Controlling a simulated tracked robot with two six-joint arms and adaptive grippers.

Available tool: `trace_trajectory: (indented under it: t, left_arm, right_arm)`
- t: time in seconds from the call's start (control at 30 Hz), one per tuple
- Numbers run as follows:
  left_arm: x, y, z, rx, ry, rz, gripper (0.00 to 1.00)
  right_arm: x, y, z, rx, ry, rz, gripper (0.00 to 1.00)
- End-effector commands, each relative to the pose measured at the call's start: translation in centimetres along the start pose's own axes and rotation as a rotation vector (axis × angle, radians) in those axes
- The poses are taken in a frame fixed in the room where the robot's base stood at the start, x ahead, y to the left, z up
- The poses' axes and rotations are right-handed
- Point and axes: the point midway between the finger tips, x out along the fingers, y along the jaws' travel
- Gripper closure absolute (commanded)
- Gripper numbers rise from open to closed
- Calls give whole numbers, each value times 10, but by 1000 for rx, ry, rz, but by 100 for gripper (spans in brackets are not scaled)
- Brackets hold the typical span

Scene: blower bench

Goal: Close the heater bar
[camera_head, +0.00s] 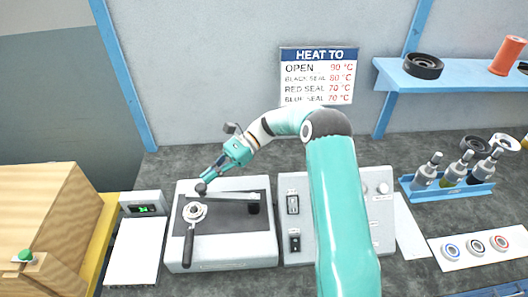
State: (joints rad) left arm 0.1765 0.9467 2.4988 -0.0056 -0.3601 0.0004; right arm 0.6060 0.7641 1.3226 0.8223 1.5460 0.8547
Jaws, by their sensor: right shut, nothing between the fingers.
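The heater bar (236,196) appears as a grey bar across the back of a low grey machine (222,255) with a dark top. A black block (253,205) stands at the bar's right end. A dark round knob (201,188) shows near its left end. My right gripper (210,179) is shut and empty, just above this knob; I cannot tell whether it touches it. In front lies a round metal holder (195,211) with a black handle (189,246) pointing toward me. My left gripper is not in view.
A control box (294,258) with switches stands right of the machine, partly hidden by my right arm. A small green display (144,209), a white plate (134,250) and a wooden box (50,215) stand left. Bottles in a blue rack (448,190) and a seal card (455,262) are at right.

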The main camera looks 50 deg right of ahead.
Motion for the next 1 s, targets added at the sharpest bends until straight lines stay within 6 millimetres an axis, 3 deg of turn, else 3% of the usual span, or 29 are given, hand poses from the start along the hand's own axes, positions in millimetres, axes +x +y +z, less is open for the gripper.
trace_trajectory:
  t: [0.4, 1.0]
  left_arm:
    - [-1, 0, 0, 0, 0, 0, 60]
    - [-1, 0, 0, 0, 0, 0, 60]
  right_arm:
    - [15, 2, 5, -5, 0, 16, 100]
    - [7, 2, 4, -4, 1, 11, 100]
